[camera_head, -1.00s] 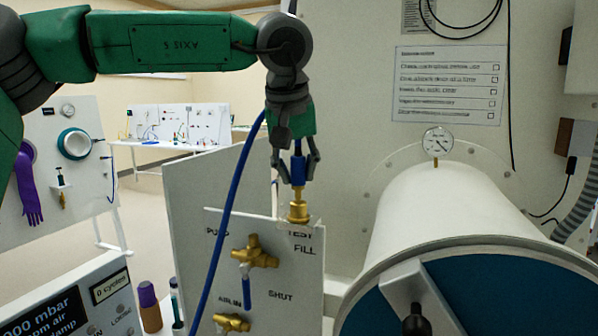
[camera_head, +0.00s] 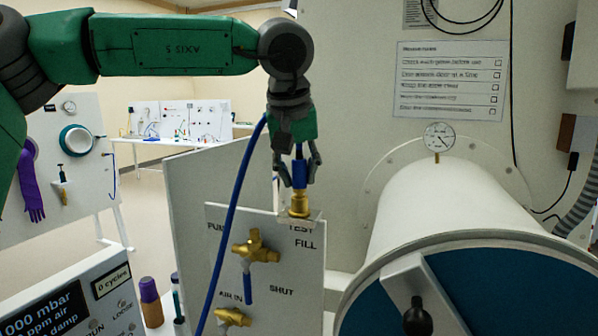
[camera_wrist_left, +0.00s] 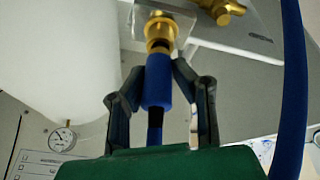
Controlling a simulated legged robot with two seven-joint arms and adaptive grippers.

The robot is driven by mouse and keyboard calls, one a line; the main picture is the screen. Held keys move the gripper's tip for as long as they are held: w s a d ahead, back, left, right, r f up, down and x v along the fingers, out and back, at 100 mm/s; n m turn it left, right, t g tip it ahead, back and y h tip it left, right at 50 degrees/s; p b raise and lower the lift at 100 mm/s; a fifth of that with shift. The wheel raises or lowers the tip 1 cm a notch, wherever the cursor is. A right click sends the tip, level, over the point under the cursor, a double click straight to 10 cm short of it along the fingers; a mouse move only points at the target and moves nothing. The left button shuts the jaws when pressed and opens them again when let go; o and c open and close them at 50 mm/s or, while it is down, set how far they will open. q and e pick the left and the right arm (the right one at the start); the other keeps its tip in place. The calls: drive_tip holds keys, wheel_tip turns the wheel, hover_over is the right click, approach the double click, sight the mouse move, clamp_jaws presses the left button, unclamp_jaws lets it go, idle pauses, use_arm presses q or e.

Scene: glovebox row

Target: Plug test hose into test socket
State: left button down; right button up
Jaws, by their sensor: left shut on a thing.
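My left gripper (camera_head: 298,172) points down and is shut on the blue plug end of the test hose (camera_head: 299,174). In the left wrist view, the fingers (camera_wrist_left: 158,85) grip both sides of the blue plug (camera_wrist_left: 157,82). The brass test socket (camera_head: 299,204) stands at the top of the white panel by the TEST label. It also shows in the left wrist view (camera_wrist_left: 158,30). The plug is in line with the socket and meets its brass part; how deep it sits cannot be told. The blue hose (camera_head: 226,225) hangs down to the left. My right gripper is not in view.
The white valve panel (camera_head: 292,285) carries a brass valve (camera_head: 255,248) with a blue handle and a lower brass valve (camera_head: 232,316). A large white cylinder (camera_head: 440,205) with a gauge (camera_head: 438,137) is at the right. A display box (camera_head: 70,295) stands lower left.

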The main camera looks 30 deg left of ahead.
use_arm(q)
drive_tip(key=shift+f, duration=0.55)
drive_tip(key=c, duration=1.2)
unclamp_jaws()
drive_tip(key=shift+r, duration=0.1)
drive_tip(key=shift+s+r, duration=0.15)
drive_tip(key=shift+r, duration=0.2)
drive_tip(key=v, duration=1)
drive_tip(key=shift+r, duration=0.4)
drive_tip(key=shift+s, duration=0.1)
